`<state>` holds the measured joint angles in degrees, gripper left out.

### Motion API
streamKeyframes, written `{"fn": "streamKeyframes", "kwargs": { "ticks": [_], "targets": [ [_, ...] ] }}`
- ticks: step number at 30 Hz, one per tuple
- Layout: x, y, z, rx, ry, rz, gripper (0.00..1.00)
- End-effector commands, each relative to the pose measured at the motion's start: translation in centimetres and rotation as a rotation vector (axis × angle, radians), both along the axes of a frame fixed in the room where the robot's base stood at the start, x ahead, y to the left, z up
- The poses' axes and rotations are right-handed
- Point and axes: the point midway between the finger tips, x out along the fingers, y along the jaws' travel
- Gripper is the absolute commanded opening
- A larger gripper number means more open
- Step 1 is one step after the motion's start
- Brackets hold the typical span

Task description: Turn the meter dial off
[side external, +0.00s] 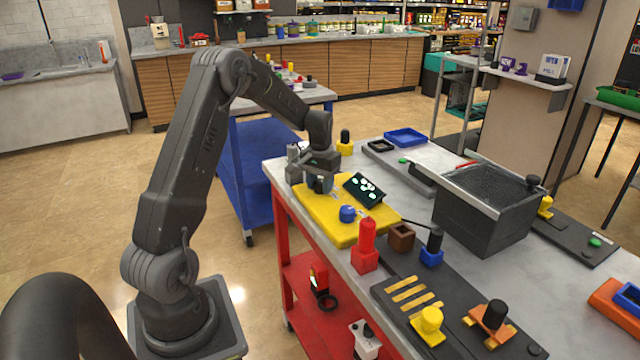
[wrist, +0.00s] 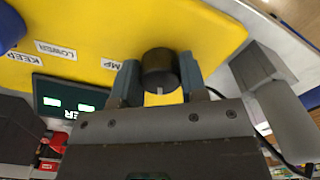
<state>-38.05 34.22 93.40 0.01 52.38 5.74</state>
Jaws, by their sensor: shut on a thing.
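The yellow panel (side external: 327,227) lies on the bench and fills the upper part of the wrist view (wrist: 110,18). A dark round dial (wrist: 159,68) with a short white mark stands on it. The mark points toward the bottom of the wrist picture. My gripper (wrist: 158,80) is shut on this dial, one finger on each side. In the side view my gripper (side external: 320,182) is low over the panel's back left part and mostly hides the dial. A dark meter display (side external: 364,188) with lit green figures is beside it and also shows in the wrist view (wrist: 66,98).
A blue knob (side external: 347,213) is on the panel in front of the display. A red block with a post (side external: 366,250), a brown open box (side external: 401,238) and a large dark bin (side external: 480,222) stand to the right. A grey block (wrist: 255,68) is close beside my gripper.

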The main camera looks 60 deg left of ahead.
Motion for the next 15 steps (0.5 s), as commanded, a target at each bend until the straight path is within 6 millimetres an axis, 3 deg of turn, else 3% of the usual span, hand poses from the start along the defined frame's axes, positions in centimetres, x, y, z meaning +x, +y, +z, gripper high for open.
{"fn": "streamKeyframes", "kwargs": {
  "ticks": [15],
  "targets": [
    [0.07,-0.10,0.03,-0.001,0.001,0.467,0.16]
  ]
}}
